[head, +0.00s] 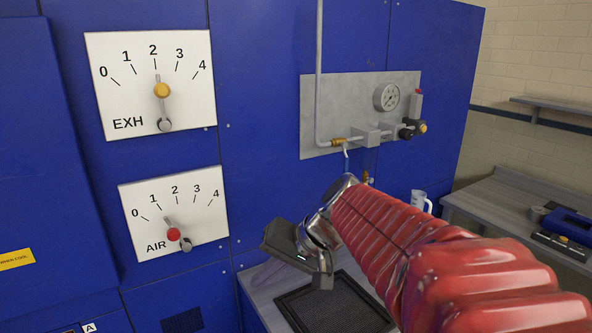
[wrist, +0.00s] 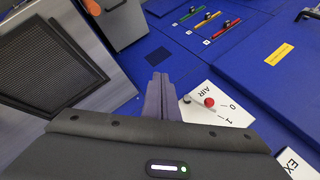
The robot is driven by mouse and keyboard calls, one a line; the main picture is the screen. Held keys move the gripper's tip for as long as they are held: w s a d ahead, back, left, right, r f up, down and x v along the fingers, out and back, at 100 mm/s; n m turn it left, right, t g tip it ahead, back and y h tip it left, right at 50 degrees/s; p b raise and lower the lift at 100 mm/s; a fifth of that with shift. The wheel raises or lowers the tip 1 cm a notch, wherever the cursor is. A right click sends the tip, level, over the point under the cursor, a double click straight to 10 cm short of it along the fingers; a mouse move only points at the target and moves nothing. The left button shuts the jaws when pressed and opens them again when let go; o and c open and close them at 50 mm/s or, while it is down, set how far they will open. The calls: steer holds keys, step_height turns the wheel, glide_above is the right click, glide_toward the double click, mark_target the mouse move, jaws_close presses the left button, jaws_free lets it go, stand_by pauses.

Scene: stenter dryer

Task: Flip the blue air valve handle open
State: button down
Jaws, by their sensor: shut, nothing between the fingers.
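In the head view a grey plate (head: 318,118) on the blue cabinet carries a round gauge (head: 387,97), a pipe with brass fittings, and small valve parts with a red top.
An EXH dial (head: 190,110) and an AIR dial (head: 205,238) are on the cabinet's left. Red, yellow and green handles (wrist: 207,23) show in the wrist view. Below my gripper is a counter with a dark mesh panel (head: 335,305).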

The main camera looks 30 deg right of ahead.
steer(key=w+d+r+m+t+y, duration=0.1)
steer(key=w+d+r+m+t, duration=0.15)
steer(key=w+d, duration=0.45)
steer(key=w+d+r+m+t, duration=0.2)
steer(key=w+d+m+t, duration=0.15)
steer(key=d, duration=0.75)
steer(key=d+r+m+t+h, duration=0.1)
steer(key=d+m+t+h, duration=0.1)
steer(key=d, duration=1.1)
steer(key=s+d+r+m+t+h, duration=0.1)
steer(key=d+m+t+h, duration=0.1)
steer(key=d, duration=1.1)
steer(key=shift+s+d+r+m+t+h, duration=0.3)
steer(key=shift+m+t, duration=0.3)
steer(key=shift+t, duration=0.3)
steer(key=shift+w+a, duration=0.1)
steer(key=w+a, duration=0.4)
steer(key=w, duration=0.6)
steer(key=shift+w+a, duration=0.3)
steer(key=shift+a, duration=0.1)
